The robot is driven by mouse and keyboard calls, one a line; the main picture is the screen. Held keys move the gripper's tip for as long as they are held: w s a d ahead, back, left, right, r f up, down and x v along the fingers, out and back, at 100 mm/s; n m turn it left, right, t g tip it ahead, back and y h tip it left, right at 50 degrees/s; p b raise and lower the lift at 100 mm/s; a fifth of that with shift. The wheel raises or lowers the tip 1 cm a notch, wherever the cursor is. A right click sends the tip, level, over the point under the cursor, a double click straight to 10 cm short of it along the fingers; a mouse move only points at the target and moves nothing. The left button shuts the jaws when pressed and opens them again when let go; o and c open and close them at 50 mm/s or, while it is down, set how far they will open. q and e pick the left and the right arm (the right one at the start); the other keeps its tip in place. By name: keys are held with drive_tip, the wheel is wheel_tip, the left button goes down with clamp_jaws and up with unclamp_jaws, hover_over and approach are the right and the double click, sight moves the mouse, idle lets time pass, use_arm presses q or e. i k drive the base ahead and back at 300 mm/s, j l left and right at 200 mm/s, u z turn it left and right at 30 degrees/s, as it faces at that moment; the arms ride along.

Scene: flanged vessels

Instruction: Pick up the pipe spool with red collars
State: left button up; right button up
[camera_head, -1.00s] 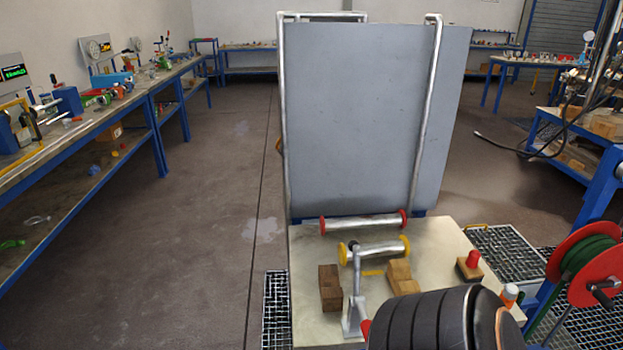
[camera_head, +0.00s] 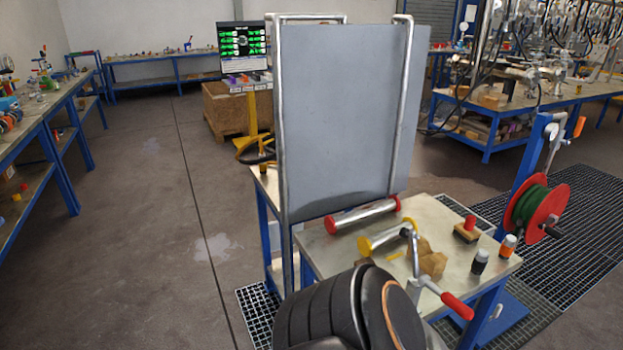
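The pipe spool with red collars (camera_head: 364,214) lies on the pale work table (camera_head: 315,250) at the foot of an upright grey panel. It is a silvery tube with a collar at each end, slanting up to the right. A second spool with yellow collars (camera_head: 386,237) lies just in front of it, partly behind a metal lever clamp. No gripper shows; a dark, ribbed link of my own arm fills the bottom centre and hides the table's near left part.
The grey panel (camera_head: 345,110) in a metal tube frame stands behind the spools. A red-handled lever clamp (camera_head: 425,270), wooden blocks (camera_head: 428,258) and small capped items share the table. A red hose reel (camera_head: 540,208) stands at right. Open floor lies left.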

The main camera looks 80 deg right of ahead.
sight(332, 225)
drive_tip(key=i+z, duration=0.25)
drive_tip(key=z, duration=0.2)
drive_tip(key=i+z, duration=0.25)
drive_tip(key=z, duration=0.15)
drive_tip(key=i+z, duration=0.25)
drive_tip(key=z, duration=0.2)
drive_tip(key=i+z, duration=0.2)
drive_tip(key=z, duration=0.25)
drive_tip(key=i+j+z, duration=0.1)
drive_tip(key=z, duration=0.35)
drive_tip(key=i+j+z, duration=0.2)
drive_tip(key=z, duration=0.2)
drive_tip(key=i+j+z, duration=0.15)
drive_tip(key=z, duration=0.2)
drive_tip(key=i+j+z, duration=0.2)
drive_tip(key=z, duration=0.2)
drive_tip(key=i+j+z, duration=0.15)
drive_tip(key=z, duration=0.2)
